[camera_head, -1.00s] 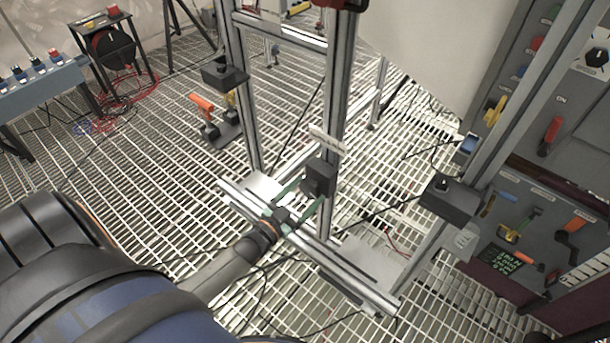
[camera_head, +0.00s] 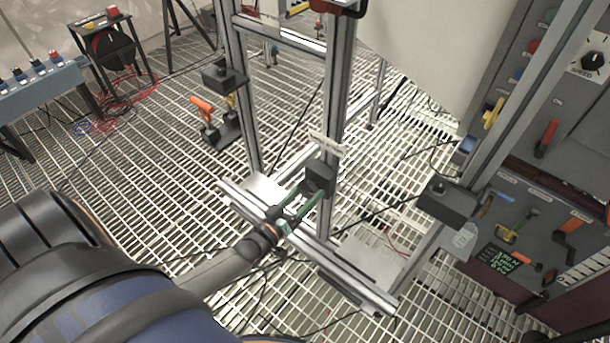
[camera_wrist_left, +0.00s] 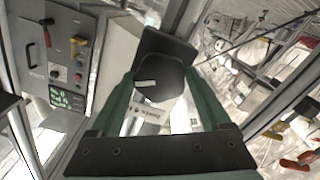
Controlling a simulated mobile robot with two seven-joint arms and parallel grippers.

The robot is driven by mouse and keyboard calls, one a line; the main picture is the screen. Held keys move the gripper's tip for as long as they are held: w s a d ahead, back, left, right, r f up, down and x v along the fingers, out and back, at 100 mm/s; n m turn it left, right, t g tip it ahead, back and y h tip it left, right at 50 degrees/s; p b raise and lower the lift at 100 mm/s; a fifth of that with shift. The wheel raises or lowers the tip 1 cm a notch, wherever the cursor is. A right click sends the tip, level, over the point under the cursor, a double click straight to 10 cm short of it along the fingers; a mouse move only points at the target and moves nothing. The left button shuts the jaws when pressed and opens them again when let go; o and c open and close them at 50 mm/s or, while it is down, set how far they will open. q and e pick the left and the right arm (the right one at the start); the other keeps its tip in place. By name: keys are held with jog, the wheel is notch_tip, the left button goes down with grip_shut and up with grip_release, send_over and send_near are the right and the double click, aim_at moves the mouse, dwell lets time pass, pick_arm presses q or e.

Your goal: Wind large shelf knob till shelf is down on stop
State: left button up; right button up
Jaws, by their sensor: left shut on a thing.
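The large knob (camera_head: 320,180) is a dark block-like part on the front of the middle upright post, low down. My left gripper (camera_head: 309,193) has its green fingers on either side of it and is shut on it. In the left wrist view the dark knob (camera_wrist_left: 160,78) fills the gap between the green fingers and bears a pale mark. A white label (camera_wrist_left: 146,114) shows just behind it, its text upside down. A black part with a red edge (camera_head: 340,8) sits at the post's top, cut off by the frame; I cannot tell whether it is the shelf. My right gripper is not in view.
Dark boxes (camera_head: 223,76) and (camera_head: 447,200) sit on the outer posts. A panel with levers (camera_head: 545,140) stands at right, a white board (camera_head: 425,50) behind the frame. A blue button box (camera_head: 40,85) is far left. Cables lie on the grated floor.

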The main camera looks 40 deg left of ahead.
pick_arm(q)
jog(key=shift+n, duration=0.3)
jog(key=o, duration=1.2)
jog(key=shift+s, duration=0.1)
jog(key=s+a, duration=0.1)
jog(key=s, duration=1.1)
jog(key=shift+s+p, duration=0.15)
jog(key=shift+p, duration=0.3)
jog(key=s+d+r+m+g+p, duration=0.1)
jog(key=s+d+m+g+p, duration=0.2)
jog(key=d, duration=0.4)
jog(key=s+d+r+m+g+p, duration=0.2)
jog(key=d+m+g+p, duration=0.2)
jog(key=d+g, duration=0.1)
jog(key=shift+s+d+r+g+h+p, duration=0.2)
jog(key=shift+s+d+g+h+p, duration=0.15)
jog(key=shift+d, duration=0.5)
